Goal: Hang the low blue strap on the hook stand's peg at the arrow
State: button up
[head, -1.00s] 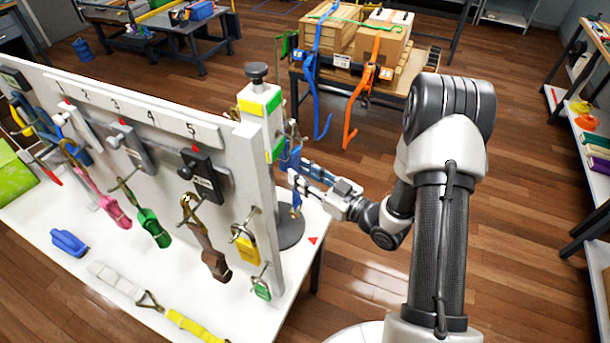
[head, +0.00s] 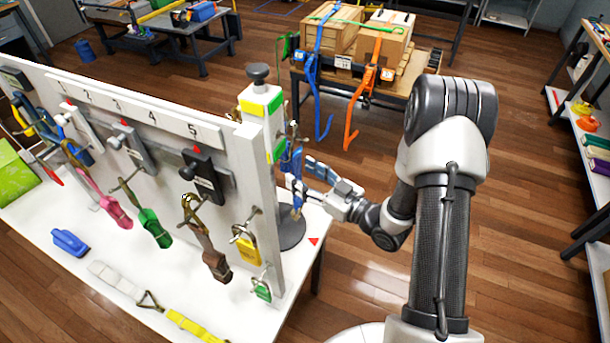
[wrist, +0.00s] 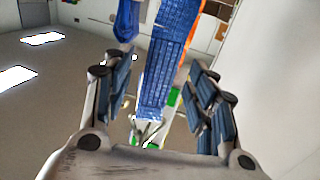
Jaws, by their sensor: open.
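The hook stand (head: 262,118) is a white post with yellow and green bands and a dark knob, at the right end of the strap wall. A blue strap (head: 297,166) hangs upright along its right side, with a metal end low down. My gripper (head: 304,178) is beside the stand, reaching in from the right. In the wrist view the blue strap (wrist: 168,62) runs between my spread fingers (wrist: 162,100), with gaps on both sides. I cannot tell whether the strap sits on a peg.
The white panel (head: 262,200) with numbered hooks holds several straps, including a green one (head: 155,228) and a brown one (head: 212,255). A cart with boxes (head: 350,45) stands behind. Floor right of the stand is clear.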

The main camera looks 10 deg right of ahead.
jog(key=v, duration=1.2)
jog(key=w+d+g+h+b, duration=0.2)
jog(key=w+d+g+h, duration=0.15)
jog(key=w+h, duration=0.35)
jog(key=s+d+r+m+g+h+b, duration=0.1)
jog(key=s+d+r+m+h+b, duration=0.25)
jog(key=s+r+h, duration=0.35)
jog(key=s+a+r+m+g+y+b, duration=0.1)
jog(key=s+a, duration=0.4)
jog(key=s, duration=0.5)
jog(key=s+a+r+m+g+y+b, duration=0.1)
jog(key=s+a+m+g, duration=0.2)
jog(key=s+a, duration=0.3)
jog(key=s+g, duration=0.1)
jog(key=s, duration=0.3)
jog(key=shift+a+r+y, duration=0.3)
jog(key=shift+a+r, duration=0.05)
jog(key=shift+r, duration=0.05)
